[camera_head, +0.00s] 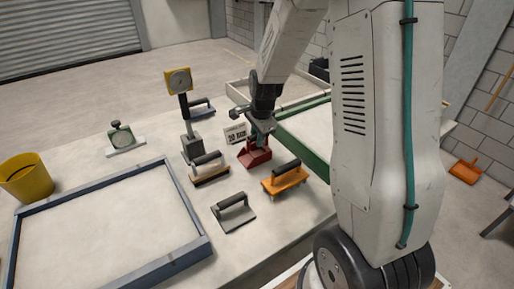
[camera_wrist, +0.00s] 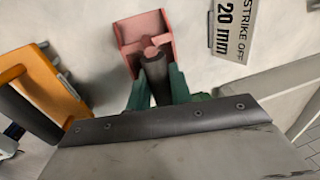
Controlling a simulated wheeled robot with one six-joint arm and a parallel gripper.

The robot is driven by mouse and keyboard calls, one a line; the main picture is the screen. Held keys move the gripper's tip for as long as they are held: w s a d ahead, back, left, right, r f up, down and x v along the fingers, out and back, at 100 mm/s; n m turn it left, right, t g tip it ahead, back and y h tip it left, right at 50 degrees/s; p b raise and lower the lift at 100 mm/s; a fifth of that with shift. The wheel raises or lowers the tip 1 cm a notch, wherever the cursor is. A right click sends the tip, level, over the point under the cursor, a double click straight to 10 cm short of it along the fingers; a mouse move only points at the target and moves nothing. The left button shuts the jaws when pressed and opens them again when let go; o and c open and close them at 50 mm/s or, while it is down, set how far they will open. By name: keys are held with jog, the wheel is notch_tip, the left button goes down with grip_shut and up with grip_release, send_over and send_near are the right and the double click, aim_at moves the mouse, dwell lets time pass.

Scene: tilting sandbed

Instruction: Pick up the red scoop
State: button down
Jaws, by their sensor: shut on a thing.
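The red scoop (camera_head: 254,156) is on the table in the head view, between the orange-bladed tool and the small printed card. It shows in the wrist view as a red pan (camera_wrist: 142,36) with a dark handle (camera_wrist: 155,78). My gripper (camera_head: 262,136) is above the scoop, pointing down. In the wrist view its green fingers (camera_wrist: 153,92) are on both sides of the dark handle, shut on it. The scoop seems to be at or close to the table surface; I cannot tell whether it touches.
An orange tool with a dark handle (camera_head: 285,178) stands close on the right. Trowel-like tools (camera_head: 233,212) and (camera_head: 208,168) lie nearby. A gauge on a stand (camera_head: 190,145), a printed card (camera_head: 235,133) and a green-framed sandbed (camera_head: 310,150) surround the scoop. A blue frame (camera_head: 187,254) fills the left.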

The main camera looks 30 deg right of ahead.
jog(key=shift+r, duration=0.15)
notch_tip(320, 180, up, 9)
jog(key=shift+r, duration=0.4)
dwell(0.4)
